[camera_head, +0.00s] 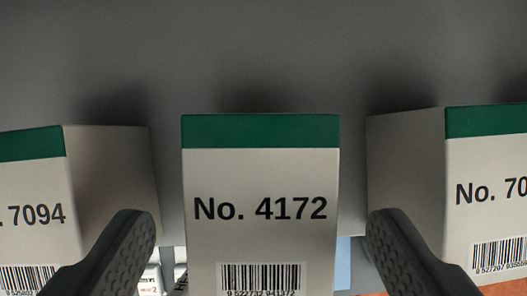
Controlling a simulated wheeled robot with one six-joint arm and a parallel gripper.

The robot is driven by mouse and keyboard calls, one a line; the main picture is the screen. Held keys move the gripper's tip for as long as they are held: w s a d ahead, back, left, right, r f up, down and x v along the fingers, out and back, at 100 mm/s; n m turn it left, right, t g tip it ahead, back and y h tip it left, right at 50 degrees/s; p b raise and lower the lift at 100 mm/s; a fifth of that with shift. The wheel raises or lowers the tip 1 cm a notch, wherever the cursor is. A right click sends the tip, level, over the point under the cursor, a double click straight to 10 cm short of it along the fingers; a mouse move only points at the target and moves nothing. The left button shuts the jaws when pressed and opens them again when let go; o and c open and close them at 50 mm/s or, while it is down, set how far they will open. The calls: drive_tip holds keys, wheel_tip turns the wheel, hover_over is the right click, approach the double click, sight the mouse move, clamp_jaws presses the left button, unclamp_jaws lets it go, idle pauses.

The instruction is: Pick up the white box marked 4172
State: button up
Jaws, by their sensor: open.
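The white box marked "No. 4172" (261,177) stands upright in the middle of the view, with a green band along its top and a barcode below the number. Its lower end is cut off by the frame's bottom edge. My gripper (262,225) is open, with one dark ridged finger at the lower left and the other at the lower right. The box shows between the two fingers, with a gap on each side. I cannot tell how far the fingertips are from the box in depth.
A similar box marked "7094" (35,180) stands at the left, partly behind the left finger. Another, with a number starting "70" (488,160), stands at the right, cut off by the frame. Behind them is a plain grey surface (260,50). Small items show low between the boxes.

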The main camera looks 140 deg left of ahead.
sight(261, 182)
drive_tip(key=shift+x, duration=2.9)
drive_tip(key=c, duration=1.2)
drive_tip(key=shift+r, duration=0.1)
